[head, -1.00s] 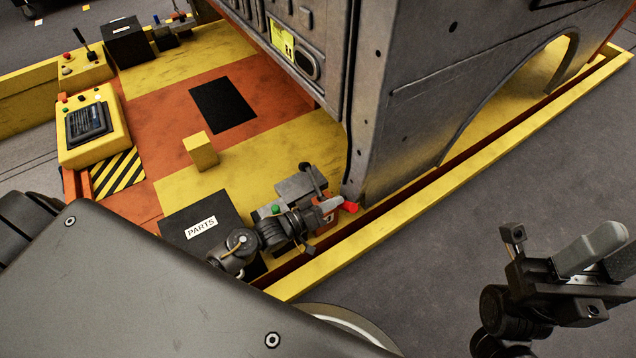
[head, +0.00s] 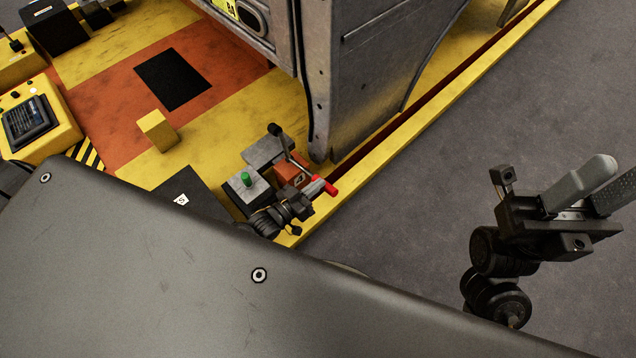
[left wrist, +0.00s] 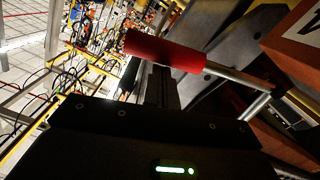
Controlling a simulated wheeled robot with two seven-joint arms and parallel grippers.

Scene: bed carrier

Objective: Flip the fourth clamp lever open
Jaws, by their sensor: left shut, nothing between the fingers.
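The clamp lever has a red handle (head: 331,189) on a thin metal rod, at the corner of the carrier beside the orange block (head: 288,174). My left gripper (head: 315,188) is at the red handle, shut with nothing between its fingers. In the left wrist view the red handle (left wrist: 165,51) lies crosswise at the tips of my left gripper (left wrist: 160,82), touching or very close; I cannot tell which. The rod runs right from the handle towards the orange block. My right gripper (head: 592,190) is at the right over bare floor, seemingly open and empty.
A grey box with a green button (head: 246,179) and a black-knobbed stick (head: 275,130) stand close by. The grey metal body (head: 350,90) rises just behind. A yellow block (head: 157,131) stands on the deck. The yellow rim (head: 400,120) borders open grey floor at right.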

